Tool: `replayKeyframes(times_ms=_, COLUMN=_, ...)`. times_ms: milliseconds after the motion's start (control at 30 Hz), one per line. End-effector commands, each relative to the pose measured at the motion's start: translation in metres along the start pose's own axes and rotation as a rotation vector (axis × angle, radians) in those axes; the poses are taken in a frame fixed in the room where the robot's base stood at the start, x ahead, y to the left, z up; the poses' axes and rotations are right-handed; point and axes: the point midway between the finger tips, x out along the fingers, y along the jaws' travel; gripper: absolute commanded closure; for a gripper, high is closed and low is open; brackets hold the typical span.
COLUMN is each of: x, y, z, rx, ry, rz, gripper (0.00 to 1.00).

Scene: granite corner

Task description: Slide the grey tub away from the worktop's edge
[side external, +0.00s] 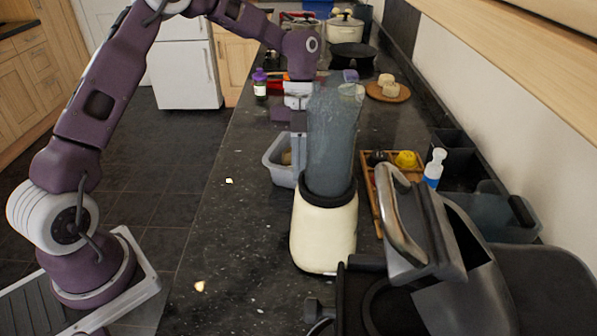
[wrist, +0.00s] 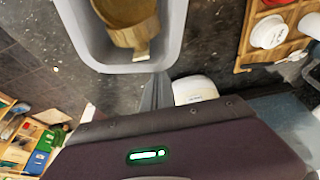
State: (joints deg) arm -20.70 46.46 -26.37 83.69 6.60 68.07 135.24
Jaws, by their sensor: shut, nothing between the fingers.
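The grey tub (side external: 281,177) stands on the dark worktop (side external: 225,215), with a strip of bare stone between it and the left edge. In the side external view the blender hides its right part. In the wrist view the tub (wrist: 178,35) fills the upper left, with a brown, wooden-looking item (wrist: 130,15) inside. My gripper (wrist: 157,77) is shut and empty, its fingertips close to the outside of the tub's near rim; I cannot tell whether they touch. In the side external view the blender hides the fingertips.
A blender (side external: 325,225) with a cream base stands close in front of the tub. To the right are a wooden tray (side external: 370,190) with small items and a blue-and-white bottle (side external: 434,168). A purple-capped bottle (side external: 260,85) stands farther back. The front left worktop is mostly clear.

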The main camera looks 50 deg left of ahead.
Motion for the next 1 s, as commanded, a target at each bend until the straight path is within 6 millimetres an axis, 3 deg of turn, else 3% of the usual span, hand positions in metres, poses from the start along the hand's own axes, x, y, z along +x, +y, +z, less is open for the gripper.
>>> replayKeyframes(times_ms=300, x=0.001, y=0.000, z=-0.004, rx=0.001, ry=0.000, rz=0.001, gripper=1.00)
replayKeyframes(times_ms=500, x=0.013, y=0.001, z=-0.038, rx=0.003, ry=0.001, rz=0.003, gripper=1.00)
replayKeyframes(times_ms=800, x=-0.066, y=-0.001, z=-0.038, rx=-0.001, ry=-0.003, rz=-0.003, gripper=1.00)
replayKeyframes(times_ms=1000, x=-0.088, y=0.001, z=-0.042, rx=-0.021, ry=-0.012, rz=0.002, gripper=1.00)
